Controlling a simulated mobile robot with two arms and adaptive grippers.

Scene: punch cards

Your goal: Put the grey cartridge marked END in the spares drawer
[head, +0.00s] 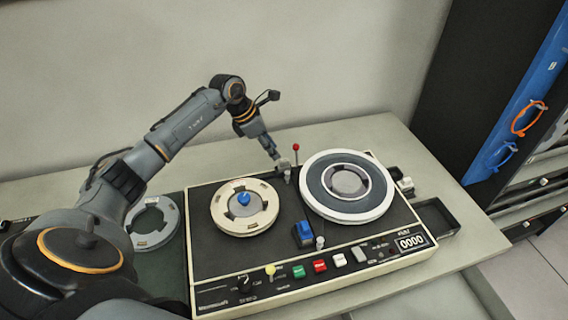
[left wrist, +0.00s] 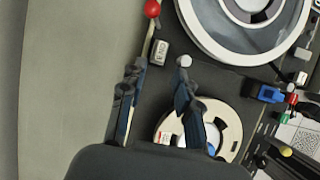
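The grey cartridge marked END (left wrist: 160,52) shows in the left wrist view. It lies on the dark deck of the machine, beside the red-knobbed lever and the large reel. My left gripper (left wrist: 157,75) is open, its two fingers apart and nothing between them; the cartridge is just beyond the fingertips. In the head view my left gripper (head: 280,162) is low over the deck's back edge, left of the lever; the cartridge is too small there to tell clearly. An open black drawer (head: 440,218) sticks out from the machine's right side. My right gripper is not in view.
The large reel (head: 348,187) and red-knobbed lever (head: 296,147) stand close to the left gripper. A smaller cream reel (head: 244,207) sits at the deck's left. Small pale blocks (head: 404,185) stand at the machine's right edge. The bench (head: 375,132) behind is clear.

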